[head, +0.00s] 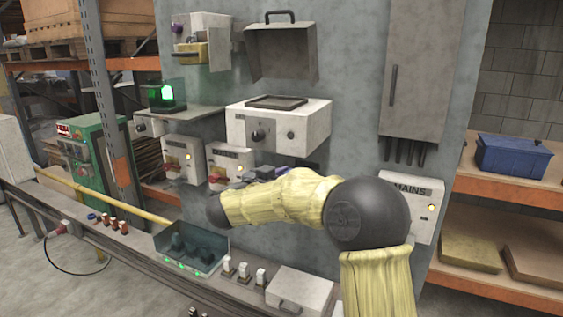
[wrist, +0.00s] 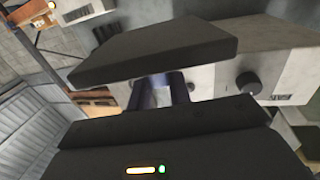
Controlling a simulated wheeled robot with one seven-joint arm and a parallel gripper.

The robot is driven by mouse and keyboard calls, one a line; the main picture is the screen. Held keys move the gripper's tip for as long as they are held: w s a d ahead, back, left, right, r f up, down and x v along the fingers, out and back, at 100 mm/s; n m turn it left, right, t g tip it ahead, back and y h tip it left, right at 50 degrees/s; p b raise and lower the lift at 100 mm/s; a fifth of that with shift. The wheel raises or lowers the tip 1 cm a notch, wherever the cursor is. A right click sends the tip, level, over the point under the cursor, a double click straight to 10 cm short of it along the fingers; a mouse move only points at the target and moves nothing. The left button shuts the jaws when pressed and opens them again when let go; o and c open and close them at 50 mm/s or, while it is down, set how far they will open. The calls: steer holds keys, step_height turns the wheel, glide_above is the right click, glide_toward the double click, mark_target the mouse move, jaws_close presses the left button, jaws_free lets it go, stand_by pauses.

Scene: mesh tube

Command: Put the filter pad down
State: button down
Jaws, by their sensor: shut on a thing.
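The filter pad is a flat dark grey slab (wrist: 155,50) across the upper middle of the wrist view, slightly tilted. My gripper (wrist: 168,88) is shut on it, with the two fingers meeting its lower edge and the dark gripper body below. The pad is held in front of white boxes with dark knobs. In the head view my yellow-sleeved arm reaches left across the grey panel, and my gripper is largely hidden behind it. I cannot make out the held pad there.
A white box with a knob and a dark framed top (head: 277,102) juts from the panel above my arm. An open grey hood (head: 281,52) hangs above it.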

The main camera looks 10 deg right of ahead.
steer(key=w+d+f+n+t+y, duration=0.1)
steer(key=d+f+n+t+y, duration=0.15)
steer(key=f, duration=1.05)
steer(key=w+d+f+n+t+y, duration=0.1)
steer(key=d+f+n+t+y, duration=0.15)
steer(key=f, duration=1.15)
steer(key=s+a+f+n+y, duration=0.2)
steer(key=s+f+y, duration=0.2)
steer(key=s+f, duration=0.3)
steer(key=s+a+f+n+t+y, duration=0.1)
steer(key=s+f+y, duration=0.3)
steer(key=f, duration=0.9)
steer(key=s+a+n, duration=0.1)
steer(key=s, duration=0.2)
steer(key=shift+n+b, duration=0.3)
steer(key=shift+b, duration=0.1)
steer(key=shift+w, duration=0.1)
